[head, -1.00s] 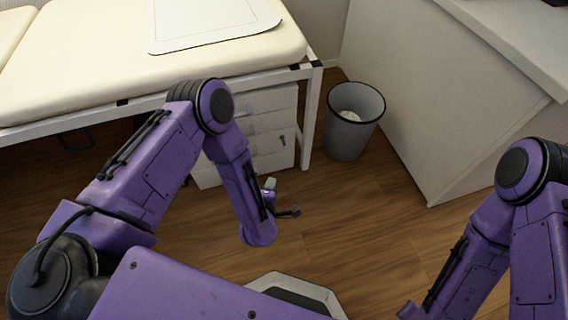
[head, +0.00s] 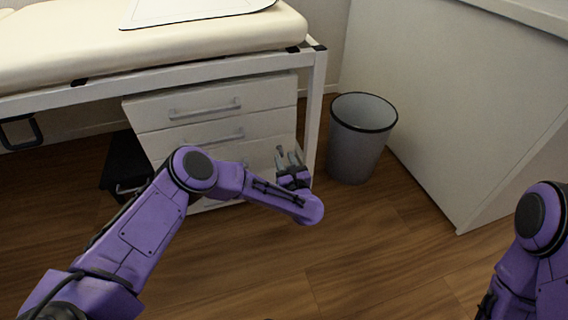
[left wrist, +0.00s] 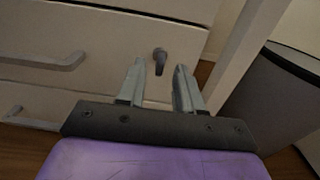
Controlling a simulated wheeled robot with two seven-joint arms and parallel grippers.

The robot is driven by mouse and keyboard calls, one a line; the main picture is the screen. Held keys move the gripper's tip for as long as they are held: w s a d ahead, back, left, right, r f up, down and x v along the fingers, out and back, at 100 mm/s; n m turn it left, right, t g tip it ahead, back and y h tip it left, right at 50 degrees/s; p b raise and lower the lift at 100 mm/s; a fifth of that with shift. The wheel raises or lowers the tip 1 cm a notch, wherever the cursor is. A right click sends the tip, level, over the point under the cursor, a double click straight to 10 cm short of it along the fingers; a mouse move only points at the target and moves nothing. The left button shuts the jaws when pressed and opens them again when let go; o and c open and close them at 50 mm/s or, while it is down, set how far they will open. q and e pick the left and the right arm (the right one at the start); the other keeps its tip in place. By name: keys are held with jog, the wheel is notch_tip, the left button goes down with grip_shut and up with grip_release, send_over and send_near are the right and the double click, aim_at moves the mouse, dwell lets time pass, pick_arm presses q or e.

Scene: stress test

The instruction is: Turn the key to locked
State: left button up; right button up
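The key (left wrist: 160,60) shows in the left wrist view as a small dark grey piece in the drawer front, its longer part pointing roughly up and down. It sits just beyond the fingertips, in line with the gap between them. My left gripper (left wrist: 158,72) is open and empty, its two grey fingers apart. In the head view my left gripper (head: 288,152) is in front of the right side of the white drawer cabinet (head: 207,125) and hides the key. My right gripper is not in view; only my right arm shows at the right edge.
The cabinet stands under a padded table (head: 150,45), whose white leg (head: 313,115) is close right of my left gripper. A grey waste bin (head: 357,150) stands further right. A black box (head: 122,165) is left of the cabinet. The wooden floor in front is clear.

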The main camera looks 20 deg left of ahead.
pick_arm(q)
jog(key=shift+x, duration=0.9)
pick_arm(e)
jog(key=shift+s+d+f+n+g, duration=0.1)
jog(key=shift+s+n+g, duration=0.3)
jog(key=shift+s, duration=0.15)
pick_arm(q)
grip_shut()
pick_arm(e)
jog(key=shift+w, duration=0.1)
pick_arm(q)
jog(key=shift+d+f+m+p, duration=0.1)
jog(key=shift+m+p, duration=0.65)
jog(key=shift+m, duration=3.75)
jog(key=shift+d+m+p, duration=0.1)
jog(key=shift+m+p, duration=0.65)
jog(key=shift+m, duration=3.75)
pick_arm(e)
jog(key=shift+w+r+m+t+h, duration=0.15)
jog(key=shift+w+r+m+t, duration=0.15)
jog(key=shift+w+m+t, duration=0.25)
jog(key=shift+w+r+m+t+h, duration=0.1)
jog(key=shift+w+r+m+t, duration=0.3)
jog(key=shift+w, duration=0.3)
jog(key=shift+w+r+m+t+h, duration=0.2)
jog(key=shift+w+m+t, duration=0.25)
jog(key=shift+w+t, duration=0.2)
